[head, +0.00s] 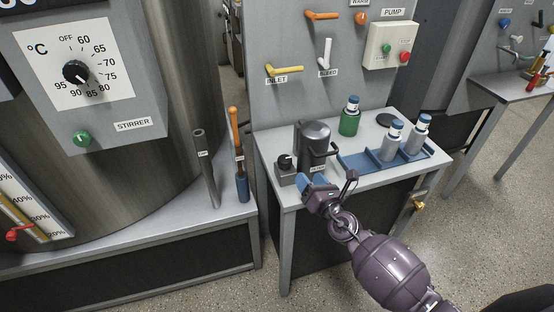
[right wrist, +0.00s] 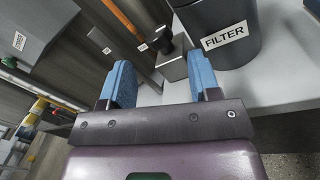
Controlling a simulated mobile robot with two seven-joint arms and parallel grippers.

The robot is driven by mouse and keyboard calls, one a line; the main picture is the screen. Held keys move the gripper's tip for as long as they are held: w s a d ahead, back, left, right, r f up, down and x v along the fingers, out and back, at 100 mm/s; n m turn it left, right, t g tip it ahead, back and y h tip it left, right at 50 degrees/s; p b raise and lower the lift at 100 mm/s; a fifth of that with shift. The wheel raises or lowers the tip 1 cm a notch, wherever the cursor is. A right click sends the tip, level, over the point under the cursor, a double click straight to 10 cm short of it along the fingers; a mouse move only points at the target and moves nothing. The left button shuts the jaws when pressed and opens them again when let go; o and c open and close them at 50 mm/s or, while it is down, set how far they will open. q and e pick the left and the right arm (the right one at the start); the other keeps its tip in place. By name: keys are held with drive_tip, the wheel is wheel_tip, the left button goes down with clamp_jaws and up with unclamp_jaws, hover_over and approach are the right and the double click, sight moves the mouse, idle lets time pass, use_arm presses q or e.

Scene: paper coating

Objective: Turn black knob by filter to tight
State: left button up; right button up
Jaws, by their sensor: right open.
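The black knob (head: 285,161) sits on a small grey block (head: 286,178) at the left end of the grey table, just left of the dark filter canister (head: 314,141). In the right wrist view the black knob (right wrist: 162,40) shows beyond the fingers, with the canister labelled FILTER (right wrist: 228,30) to its right. My right gripper (head: 312,183) is in front of the block and canister; its blue fingers (right wrist: 160,85) are open and empty, apart from the knob. The knob's setting marks cannot be read. My left gripper is not in view.
A blue tray (head: 360,162) holds grey bottles (head: 390,141) to the right, with a green bottle (head: 349,120) behind. A grey rod (head: 206,165) and an orange-handled tool (head: 236,140) stand left of the table. The pump panel (head: 330,75) rises behind.

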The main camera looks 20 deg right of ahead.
sight(288, 164)
drive_tip(key=w+a+n, duration=0.1)
drive_tip(key=w+n, duration=0.1)
drive_tip(key=w, duration=0.1)
drive_tip(key=w+a+f+n, duration=0.1)
drive_tip(key=w+n, duration=0.1)
drive_tip(key=w, duration=0.2)
drive_tip(key=w+a+n+y+b, duration=0.1)
drive_tip(key=w, duration=0.2)
drive_tip(key=shift+w+a+f+n+g, duration=0.15)
drive_tip(key=shift+a+f+n+g, duration=0.05)
drive_tip(key=shift+a+n+g, duration=0.2)
drive_tip(key=shift+w, duration=0.15)
drive_tip(key=c, duration=0.7)
drive_tip(key=shift+o, duration=0.2)
drive_tip(key=shift+r, duration=0.1)
